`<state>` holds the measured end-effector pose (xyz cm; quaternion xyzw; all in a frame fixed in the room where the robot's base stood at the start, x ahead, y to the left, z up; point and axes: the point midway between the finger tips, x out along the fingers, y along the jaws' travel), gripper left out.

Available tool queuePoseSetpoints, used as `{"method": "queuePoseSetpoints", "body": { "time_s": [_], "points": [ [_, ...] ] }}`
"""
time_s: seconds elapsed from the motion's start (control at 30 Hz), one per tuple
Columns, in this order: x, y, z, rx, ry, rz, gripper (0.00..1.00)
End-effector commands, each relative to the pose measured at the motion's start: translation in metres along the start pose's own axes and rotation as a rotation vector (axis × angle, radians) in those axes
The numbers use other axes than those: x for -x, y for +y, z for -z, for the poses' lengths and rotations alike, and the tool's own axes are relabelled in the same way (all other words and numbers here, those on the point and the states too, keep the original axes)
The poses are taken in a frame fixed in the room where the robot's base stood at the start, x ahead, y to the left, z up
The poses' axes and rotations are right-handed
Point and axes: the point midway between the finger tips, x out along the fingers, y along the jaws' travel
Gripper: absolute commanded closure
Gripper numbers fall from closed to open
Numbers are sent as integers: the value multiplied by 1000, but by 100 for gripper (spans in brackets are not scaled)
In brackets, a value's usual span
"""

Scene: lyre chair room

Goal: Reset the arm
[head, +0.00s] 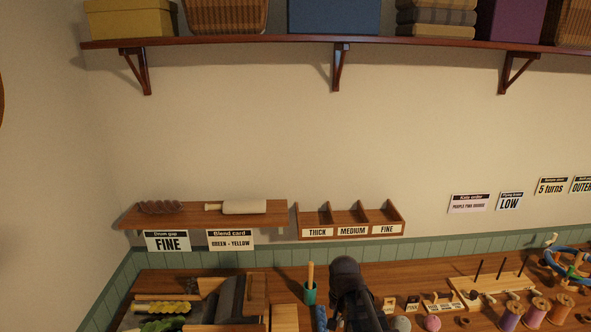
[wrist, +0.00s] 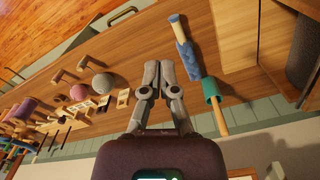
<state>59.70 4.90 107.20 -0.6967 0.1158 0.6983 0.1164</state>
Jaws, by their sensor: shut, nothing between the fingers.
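My gripper (wrist: 158,70) shows in the wrist view with its two fingers together and nothing between them. It hangs over the wooden bench top (wrist: 135,45), apart from the things on it. In the head view a dark part of my arm rises at the bottom centre; my fingers do not show there. A blue roll with a wooden end (wrist: 185,48) lies beside my gripper, to its right in the wrist view. A green cup (wrist: 211,88) with a wooden handle in it stands close by.
A spool rack (head: 490,290), thread spools (head: 537,310) and small balls (head: 433,322) crowd the bench's right side. A drum carder (head: 232,295) and coloured fibre (head: 165,308) are at left. A wall shelf (head: 200,215) and a three-slot rack (head: 352,217) hang behind.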

Motion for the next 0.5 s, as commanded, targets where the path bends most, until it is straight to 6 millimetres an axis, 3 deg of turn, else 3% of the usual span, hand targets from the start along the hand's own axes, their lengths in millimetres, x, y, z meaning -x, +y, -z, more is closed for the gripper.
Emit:
{"method": "queuePoseSetpoints", "body": {
  "time_s": [0.03,0.2,0.5],
  "points": [
    [-14,16,-12,48,0,0,100],
    [-30,47,-30,210,1,-1,100],
    [-38,66,-40,330,2,-2,100]
  ]
}}
